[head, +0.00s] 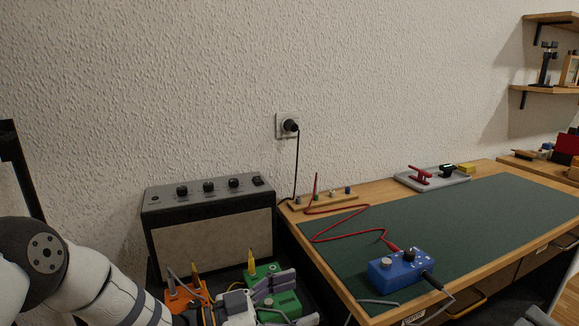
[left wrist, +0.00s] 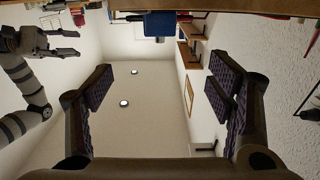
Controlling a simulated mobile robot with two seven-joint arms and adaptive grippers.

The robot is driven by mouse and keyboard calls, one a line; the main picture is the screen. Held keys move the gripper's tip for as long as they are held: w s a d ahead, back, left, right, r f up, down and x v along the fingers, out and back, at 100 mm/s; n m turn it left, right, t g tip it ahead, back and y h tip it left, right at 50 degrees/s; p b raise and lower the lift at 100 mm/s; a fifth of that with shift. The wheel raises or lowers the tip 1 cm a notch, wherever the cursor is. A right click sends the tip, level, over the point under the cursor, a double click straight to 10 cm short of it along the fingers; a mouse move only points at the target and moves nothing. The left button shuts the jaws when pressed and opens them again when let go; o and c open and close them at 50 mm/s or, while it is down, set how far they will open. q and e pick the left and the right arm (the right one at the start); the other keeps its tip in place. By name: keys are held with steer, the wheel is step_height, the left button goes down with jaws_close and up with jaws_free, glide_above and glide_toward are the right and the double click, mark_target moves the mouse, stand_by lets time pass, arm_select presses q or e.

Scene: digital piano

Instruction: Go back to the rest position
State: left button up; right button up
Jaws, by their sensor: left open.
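My left gripper (head: 284,298) is at the bottom of the head view, above the green pedal and in front of the amplifier. Its dark padded fingers stand wide apart in the left wrist view (left wrist: 160,95), with nothing between them. My left arm comes in from the lower left. My right gripper (left wrist: 68,42) shows small at the left of the left wrist view, its fingers apart and nothing visible between them.
The amplifier (head: 210,232) stands against the wall. An orange pedal (head: 183,299) and a green pedal (head: 284,303) are close to my left gripper. A blue pedal (head: 398,271) with a red cable (head: 340,230) sits on the desk's green mat (head: 480,225). A wall socket (head: 288,126) holds a black plug.

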arm_select(q)
steer(key=shift+s+a, duration=0.15)
steer(key=shift+a, duration=0.1)
